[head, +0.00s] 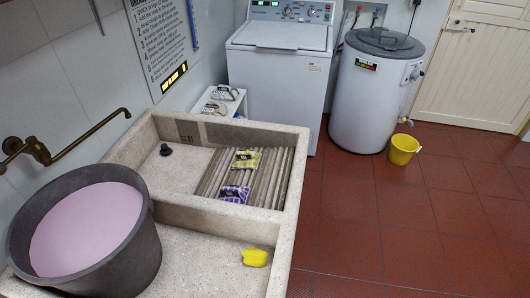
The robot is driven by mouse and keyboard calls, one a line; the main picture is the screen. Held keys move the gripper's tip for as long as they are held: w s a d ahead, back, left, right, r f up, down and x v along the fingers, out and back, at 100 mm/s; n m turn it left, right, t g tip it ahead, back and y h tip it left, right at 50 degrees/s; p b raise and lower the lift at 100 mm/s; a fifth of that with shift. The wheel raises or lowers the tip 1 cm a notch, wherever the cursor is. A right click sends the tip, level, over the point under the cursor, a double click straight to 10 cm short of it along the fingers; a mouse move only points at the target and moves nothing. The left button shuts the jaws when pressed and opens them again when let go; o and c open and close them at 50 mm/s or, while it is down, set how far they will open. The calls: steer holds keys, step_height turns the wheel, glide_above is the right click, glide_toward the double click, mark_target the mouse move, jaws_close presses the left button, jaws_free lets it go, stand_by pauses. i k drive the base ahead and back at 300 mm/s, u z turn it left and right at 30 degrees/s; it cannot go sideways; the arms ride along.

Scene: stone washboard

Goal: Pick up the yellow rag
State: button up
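A dark tub (142,258) of pinkish liquid stands in the near basin. A small yellow object (256,257) sits at the near basin's right side. A brass tap (76,143) juts from the left wall. A yellow bucket (404,150) stands on open red floor (390,220).

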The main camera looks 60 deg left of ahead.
mark_target(244, 160)
steer(key=i, duration=1.3)
steer(key=u, duration=2.1)
steer(key=i, duration=1.5)
